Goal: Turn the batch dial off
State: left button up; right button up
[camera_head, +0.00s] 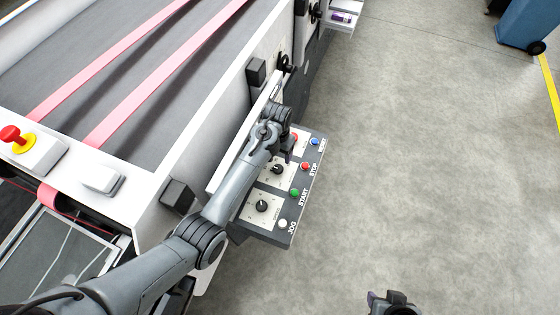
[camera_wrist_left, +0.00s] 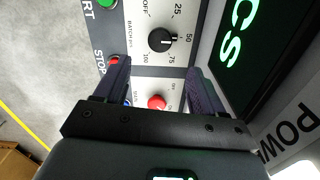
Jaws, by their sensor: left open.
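The batch dial is a black round knob (camera_wrist_left: 162,40) on a white scale plate marked OFF, 25, 50, 75 and 100. Its white pointer line faces about the 50 mark. It also shows in the head view (camera_head: 277,169), partly beside my arm. My left gripper (camera_wrist_left: 158,72) is open over the panel, its two dark fingers apart. In the wrist view the knob lies beyond the fingertips, and nothing is between the fingers' grip. In the head view the left gripper (camera_head: 286,155) is mostly hidden by its own wrist. My right gripper (camera_head: 392,303) shows only partly at the bottom edge.
A red knob (camera_wrist_left: 157,102) sits next to the batch plate, between the fingers in view. Green START (camera_head: 294,193), red STOP (camera_head: 305,167) and blue (camera_head: 315,142) buttons line the panel edge. A second black dial (camera_head: 262,206) is nearer. Open floor lies right.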

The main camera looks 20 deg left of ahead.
aim_at(278, 168)
pick_arm(q)
notch_tip(278, 168, down, 8)
jog(key=shift+s+r, duration=0.1)
jog(key=shift+s, duration=0.05)
jog(key=shift+f, duration=0.9)
pick_arm(e)
jog(key=shift+s, duration=0.25)
pick_arm(q)
jog(key=shift+c, duration=0.2)
pick_arm(e)
jog(key=shift+r, duration=0.1)
pick_arm(q)
jog(key=c, duration=1)
